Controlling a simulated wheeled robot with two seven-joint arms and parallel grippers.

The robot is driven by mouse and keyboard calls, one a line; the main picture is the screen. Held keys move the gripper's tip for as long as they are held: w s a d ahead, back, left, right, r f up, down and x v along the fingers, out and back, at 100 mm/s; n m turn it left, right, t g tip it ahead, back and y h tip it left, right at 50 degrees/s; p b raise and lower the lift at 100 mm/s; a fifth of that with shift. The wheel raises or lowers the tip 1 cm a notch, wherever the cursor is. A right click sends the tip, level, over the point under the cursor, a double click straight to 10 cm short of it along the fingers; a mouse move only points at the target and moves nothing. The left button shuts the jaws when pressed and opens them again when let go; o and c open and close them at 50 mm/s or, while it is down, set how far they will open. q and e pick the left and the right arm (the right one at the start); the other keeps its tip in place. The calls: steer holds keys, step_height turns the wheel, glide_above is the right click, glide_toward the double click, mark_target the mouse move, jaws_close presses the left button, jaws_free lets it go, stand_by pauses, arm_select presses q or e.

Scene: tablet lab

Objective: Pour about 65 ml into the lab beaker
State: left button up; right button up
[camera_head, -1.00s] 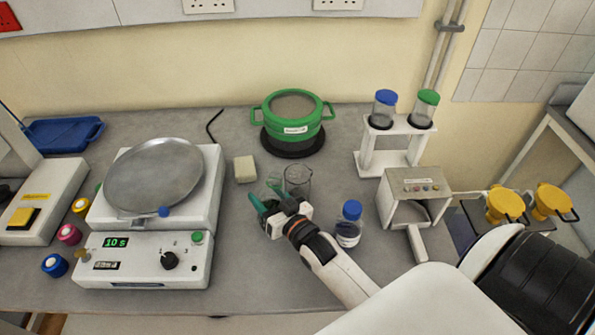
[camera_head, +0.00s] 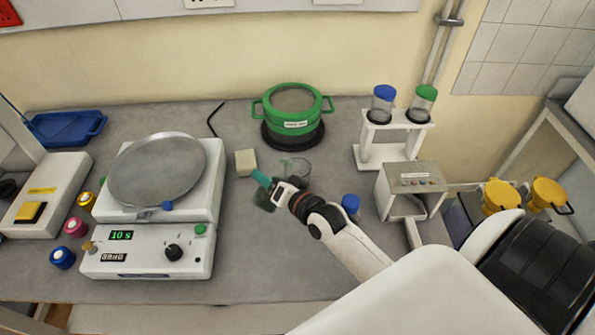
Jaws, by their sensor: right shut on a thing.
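The lab beaker (camera_head: 299,166) is clear glass and stands on the bench in the middle. Its rim shows, and my right gripper and wrist hide its lower part. My left gripper is not in view.
A hotplate-like device with a round metal plate (camera_head: 156,170) stands left. A beige block (camera_head: 245,162) is close to my fingertips. Behind is a green pot (camera_head: 292,112); right are a white rack (camera_head: 394,137) with two capped jars and a grey metal device (camera_head: 416,181).

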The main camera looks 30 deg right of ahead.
mark_target(277, 176)
step_height(277, 176, down, 2)
steer(key=shift+a+f+b, duration=0.1)
steer(key=shift+b, duration=0.4)
steer(key=shift+a+m, duration=0.1)
steer(key=shift+m, duration=0.4)
steer(key=shift+r+m+y+p, duration=0.3)
steer(key=shift+r+m+p, duration=0.15)
steer(key=shift+r, duration=0.35)
steer(key=shift+s+a+f+m+g+b, duration=0.2)
steer(key=shift+a+f+m+g+b, duration=0.15)
steer(key=shift+m+b, duration=0.35)
steer(key=r+p, duration=0.3)
steer(key=shift+w+d+m+y, duration=0.2)
steer(key=shift+d+m+y, duration=0.05)
steer(key=shift+d+y, duration=0.05)
steer(key=shift+d+r+m+y+p, duration=0.2)
steer(key=shift+r+m+y+p, duration=0.15)
steer(key=shift+r+p, duration=0.45)
steer(key=shift+f, duration=0.25)
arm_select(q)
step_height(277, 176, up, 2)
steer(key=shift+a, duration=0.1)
arm_select(e)
steer(key=shift+m, duration=0.25)
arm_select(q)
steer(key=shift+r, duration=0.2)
arm_select(e)
steer(key=shift+f+m+g, duration=0.1)
steer(key=shift+m+g, duration=0.15)
steer(key=shift+m, duration=0.25)
